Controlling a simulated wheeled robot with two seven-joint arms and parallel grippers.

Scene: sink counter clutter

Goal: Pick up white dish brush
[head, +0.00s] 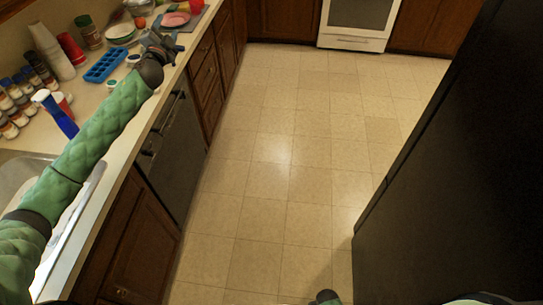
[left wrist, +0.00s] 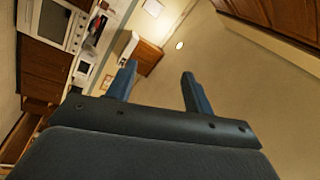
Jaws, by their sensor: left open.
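I cannot make out a white dish brush for certain in either view. A blue object with a white top (head: 58,115) stands on the counter behind my left forearm; it looks more like a spray bottle. My left gripper (head: 163,45) is at the end of the green arm, over the counter's front edge near the dishes. In the left wrist view its two fingers (left wrist: 160,85) are apart with nothing between them. That view looks up at the ceiling, wall and cabinets, away from the counter. My right gripper does not show.
The counter holds a blue ice tray (head: 105,65), stacked plates (head: 121,33), a pink dish (head: 176,18), red cups (head: 71,49), white stacked cups (head: 52,52) and several spice jars. The sink (head: 14,172) is at left. The floor (head: 285,150) is clear; a black fridge-like surface (head: 450,170) stands right.

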